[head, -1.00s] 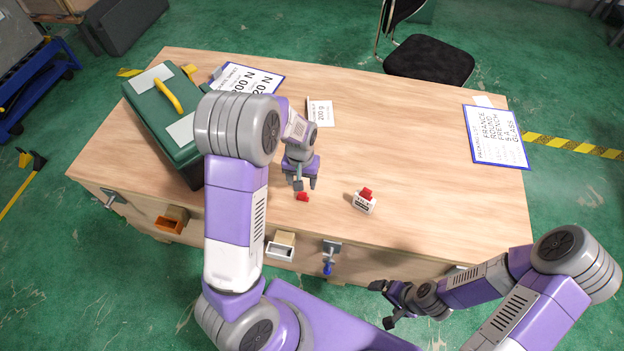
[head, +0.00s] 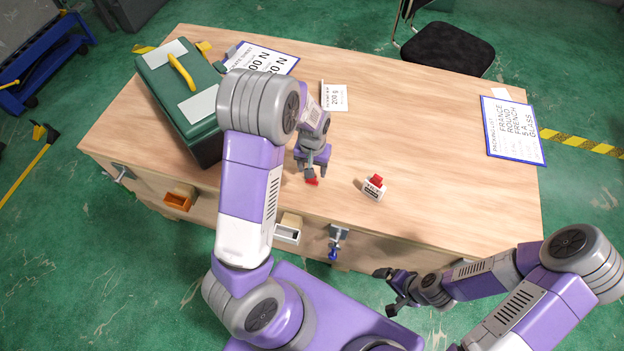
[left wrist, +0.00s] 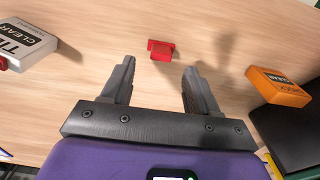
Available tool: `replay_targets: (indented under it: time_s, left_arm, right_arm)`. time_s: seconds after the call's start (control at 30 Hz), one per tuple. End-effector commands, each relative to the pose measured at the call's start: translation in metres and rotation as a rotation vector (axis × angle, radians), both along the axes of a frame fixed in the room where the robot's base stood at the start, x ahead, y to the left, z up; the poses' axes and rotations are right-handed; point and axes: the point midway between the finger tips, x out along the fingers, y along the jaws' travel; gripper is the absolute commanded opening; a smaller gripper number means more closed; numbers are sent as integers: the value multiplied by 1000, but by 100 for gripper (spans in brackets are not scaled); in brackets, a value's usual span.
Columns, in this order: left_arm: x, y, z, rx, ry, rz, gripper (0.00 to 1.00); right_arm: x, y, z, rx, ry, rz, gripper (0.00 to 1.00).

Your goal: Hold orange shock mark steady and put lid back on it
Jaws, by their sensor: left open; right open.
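An orange block (left wrist: 279,86) with dark lettering lies on the table at the right of the left wrist view; my left arm seems to hide it in the head view. A small red piece (left wrist: 161,50), perhaps the lid, lies on the table; it also shows in the head view (head: 312,182). My left gripper (left wrist: 160,74) is open and empty, its fingers pointing toward the red piece, which is just beyond the fingertips. It also shows in the head view (head: 310,172). My right gripper (head: 391,291) is open and empty, off the table's front edge.
A white "TILT CLEAR" box (head: 373,190) with a red part stands right of my left gripper. A green toolbox (head: 190,115) stands at the table's left. Signs (head: 262,62) lie at the back. A clamp (head: 335,240) is on the front edge. The table's right half (head: 440,140) is largely clear.

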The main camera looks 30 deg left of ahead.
Motion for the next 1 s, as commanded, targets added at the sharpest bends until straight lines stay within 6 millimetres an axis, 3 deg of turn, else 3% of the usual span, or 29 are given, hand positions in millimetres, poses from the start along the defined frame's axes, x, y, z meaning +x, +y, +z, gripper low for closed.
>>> replay_targets:
  time_s: [0.33, 0.7, 1.0]
  left_arm:
    - [-4, 0, -49, 0, 3, 0, 60]
    - [-4, 0, -50, 0, 0, 0, 60]
    - [-4, 0, -50, 0, 1, 0, 15]
  right_arm:
    - [0, 0, -23, 0, 0, 0, 99]
    - [0, 0, -22, 0, 0, 0, 99]
    - [0, 0, -22, 0, 0, 0, 99]
